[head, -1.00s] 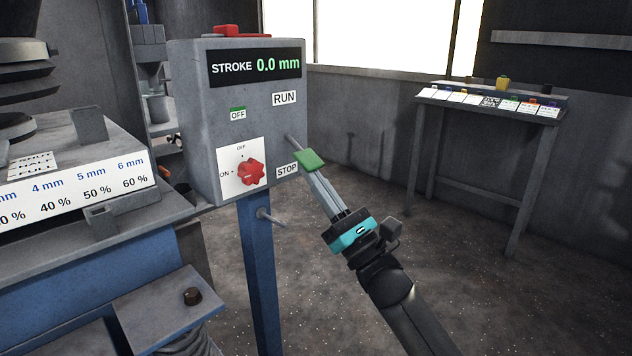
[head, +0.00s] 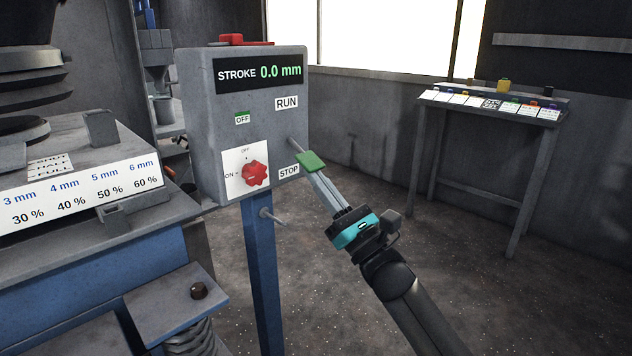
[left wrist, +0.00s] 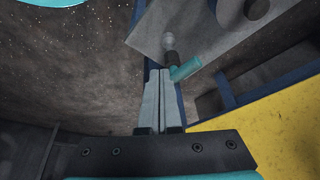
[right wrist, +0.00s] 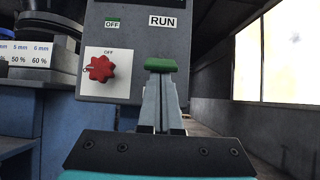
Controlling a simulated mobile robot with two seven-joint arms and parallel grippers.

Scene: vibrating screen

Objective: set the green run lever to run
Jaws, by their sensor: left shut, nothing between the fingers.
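The green run lever (head: 311,161) sticks out from the front right of the grey control box (head: 205,130). Its green handle lies level with the STOP label (head: 289,171), below the RUN label (head: 287,103). My right gripper (head: 318,178) has its fingertips at the handle and appears shut on it. In the right wrist view the green handle (right wrist: 160,65) covers the fingertips. My left gripper (left wrist: 160,75) shows only in its wrist view, shut and empty, near a small teal handle (left wrist: 186,68).
A red knob (head: 254,173) sits left of the lever on the box, and the display (head: 258,73) reads 0.0 mm. A blue post (head: 264,285) carries the box. A side table (head: 488,112) stands at the right, with clear floor before it.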

